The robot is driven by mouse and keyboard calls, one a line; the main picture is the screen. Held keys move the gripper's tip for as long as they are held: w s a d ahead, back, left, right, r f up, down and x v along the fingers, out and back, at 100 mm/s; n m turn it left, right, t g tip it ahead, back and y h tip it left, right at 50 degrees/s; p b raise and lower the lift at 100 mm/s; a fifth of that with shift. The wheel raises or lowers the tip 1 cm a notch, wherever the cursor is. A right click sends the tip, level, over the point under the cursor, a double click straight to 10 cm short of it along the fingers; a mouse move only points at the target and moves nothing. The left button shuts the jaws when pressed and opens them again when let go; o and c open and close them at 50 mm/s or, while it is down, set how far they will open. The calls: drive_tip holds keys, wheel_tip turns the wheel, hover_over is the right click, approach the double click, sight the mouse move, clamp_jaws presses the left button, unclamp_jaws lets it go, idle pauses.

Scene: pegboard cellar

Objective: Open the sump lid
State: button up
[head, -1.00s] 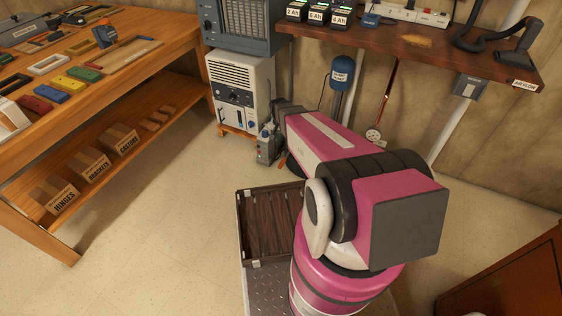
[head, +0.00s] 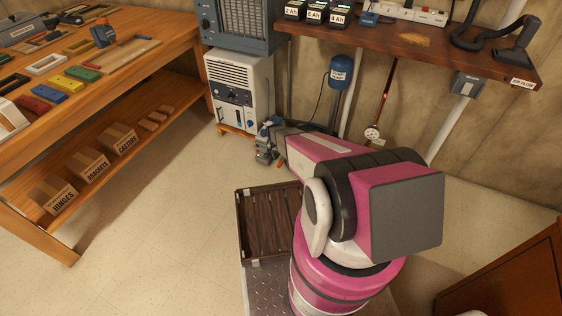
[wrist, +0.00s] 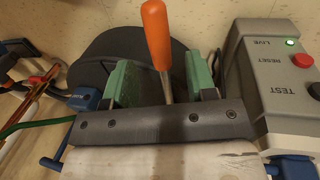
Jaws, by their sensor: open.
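A dark round lid (wrist: 102,62) lies below my gripper in the wrist view, partly covered by the fingers. An upright orange handle (wrist: 156,35) with a metal shaft shows between the two green finger pads. My gripper (wrist: 157,72) is open, one pad on each side of the shaft. I see no contact, and cannot tell how deep the shaft sits between the pads. In the head view my arm hides the lid and most of the gripper.
A grey box (wrist: 280,75) with a green LIVE light, a red RESET button and TEST stands close right of the gripper. Blue fittings (wrist: 84,99) and a green hose lie left.

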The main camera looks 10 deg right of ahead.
drive_tip(key=shift+s+d+f, duration=0.1)
drive_tip(key=shift+d+f, duration=0.1)
drive_tip(key=shift+f, duration=0.75)
drive_tip(key=shift+s+d+f, duration=0.1)
drive_tip(key=shift+d+f, duration=0.05)
drive_tip(key=shift+f, duration=0.75)
